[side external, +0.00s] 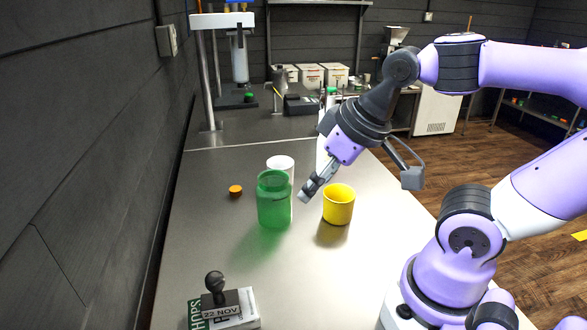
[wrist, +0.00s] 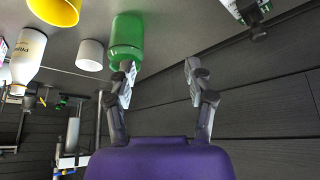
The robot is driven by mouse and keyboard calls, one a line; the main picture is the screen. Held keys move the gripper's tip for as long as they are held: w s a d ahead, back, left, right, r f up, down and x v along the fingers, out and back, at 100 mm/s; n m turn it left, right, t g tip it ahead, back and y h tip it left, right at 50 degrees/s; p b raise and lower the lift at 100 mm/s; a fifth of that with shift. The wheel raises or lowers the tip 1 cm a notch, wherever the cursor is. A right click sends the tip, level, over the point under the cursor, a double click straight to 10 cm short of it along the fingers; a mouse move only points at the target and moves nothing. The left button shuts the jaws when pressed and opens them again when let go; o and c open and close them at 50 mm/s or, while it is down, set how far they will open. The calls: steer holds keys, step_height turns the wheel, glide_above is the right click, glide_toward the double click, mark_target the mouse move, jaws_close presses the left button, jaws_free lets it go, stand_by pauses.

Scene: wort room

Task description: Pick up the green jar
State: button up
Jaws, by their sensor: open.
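The green jar (side external: 274,203) is translucent and stands upright on the metal bench, left of my gripper in the side view. In the wrist view the green jar (wrist: 127,38) is at top centre, just beyond the left finger's tip, not between the fingers. My gripper (side external: 360,185) is open and empty, above the bench and angled downward. Its two fingers are spread wide in the wrist view (wrist: 160,72). I cannot tell whether the near finger touches the jar.
A yellow cup (side external: 338,207) stands right of the jar, beneath my gripper. A white cup (side external: 281,163) stands just behind the jar. A white bottle (wrist: 28,58) stands farther back. An orange cap (side external: 235,190) lies to the left.

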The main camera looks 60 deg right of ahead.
steer(key=o, duration=0.7)
steer(key=shift+c, duration=0.2)
steer(key=m+g, duration=0.2)
steer(key=g, duration=0.1)
glide_toward(274, 196)
steer(key=w+d+f+m+g, duration=0.1)
steer(key=w+d+f+g, duration=0.1)
steer(key=w+d+g, duration=0.15)
steer(key=shift+t, duration=0.45)
steer(key=f, duration=1)
steer(key=shift+w+a+f, duration=0.1)
steer(key=shift+w+a, duration=0.25)
steer(key=shift+w, duration=0.05)
